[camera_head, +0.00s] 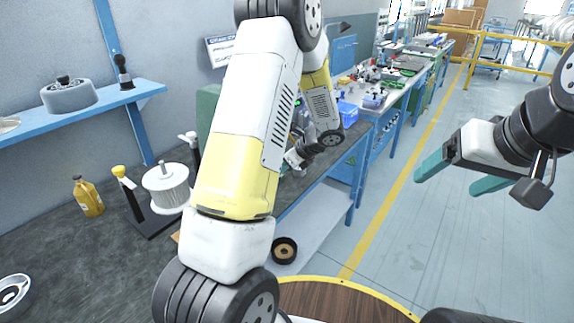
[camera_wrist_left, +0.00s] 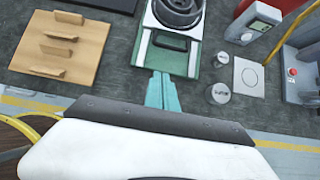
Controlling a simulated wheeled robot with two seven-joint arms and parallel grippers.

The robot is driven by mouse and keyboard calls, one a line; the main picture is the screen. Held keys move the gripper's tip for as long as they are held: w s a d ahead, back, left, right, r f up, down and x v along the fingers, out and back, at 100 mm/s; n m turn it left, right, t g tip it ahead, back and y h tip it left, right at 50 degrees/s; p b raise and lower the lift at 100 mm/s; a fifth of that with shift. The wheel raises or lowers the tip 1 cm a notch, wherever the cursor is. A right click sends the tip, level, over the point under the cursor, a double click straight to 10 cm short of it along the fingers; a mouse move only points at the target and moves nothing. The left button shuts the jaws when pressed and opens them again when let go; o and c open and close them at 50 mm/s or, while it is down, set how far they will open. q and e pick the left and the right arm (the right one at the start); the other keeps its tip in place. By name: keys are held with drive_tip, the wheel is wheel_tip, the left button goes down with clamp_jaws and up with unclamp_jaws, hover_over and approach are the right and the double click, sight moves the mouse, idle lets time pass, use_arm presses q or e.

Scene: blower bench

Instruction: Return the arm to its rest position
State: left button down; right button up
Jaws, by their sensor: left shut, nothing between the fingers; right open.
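My left arm (camera_head: 240,150) rises through the middle of the head view and folds down over the far part of the bench. Its wrist shows there, but its fingertips are hidden behind the arm. In the left wrist view my left gripper (camera_wrist_left: 162,92) has its teal fingers together with nothing between them. They overlap the near edge of a green and white fixture (camera_wrist_left: 190,62) in the picture; I cannot tell whether they touch it. My right gripper (camera_head: 455,180) is open and empty over the floor at the right, clear of the benches.
A wooden pegged board (camera_wrist_left: 60,62) lies left of the fixture, with small round parts (camera_wrist_left: 219,94) and a white plate (camera_wrist_left: 249,77) to its right. A yellow bottle (camera_head: 88,197) and a white finned wheel (camera_head: 167,188) stand on the near bench. The aisle floor (camera_head: 430,250) is open.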

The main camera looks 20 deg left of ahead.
use_arm(q)
drive_tip(key=s+d+r+n+t+h, duration=0.1)
drive_tip(key=s+d+r+n+h, duration=0.2)
drive_tip(key=s+r+n, duration=0.4)
drive_tip(key=s+d+r+n+t+h, duration=0.1)
drive_tip(key=s+d+r+n+h, duration=0.2)
drive_tip(key=s+r+n, duration=0.4)
drive_tip(key=s+d+r+n+t+h, duration=0.1)
drive_tip(key=s+d+r+n+h, duration=0.2)
drive_tip(key=s+r+n, duration=0.4)
drive_tip(key=s+r, duration=0.3)
drive_tip(key=s, duration=0.3)
drive_tip(key=shift+s+d+t+h, duration=0.2)
drive_tip(key=shift+s+t+h, duration=0.1)
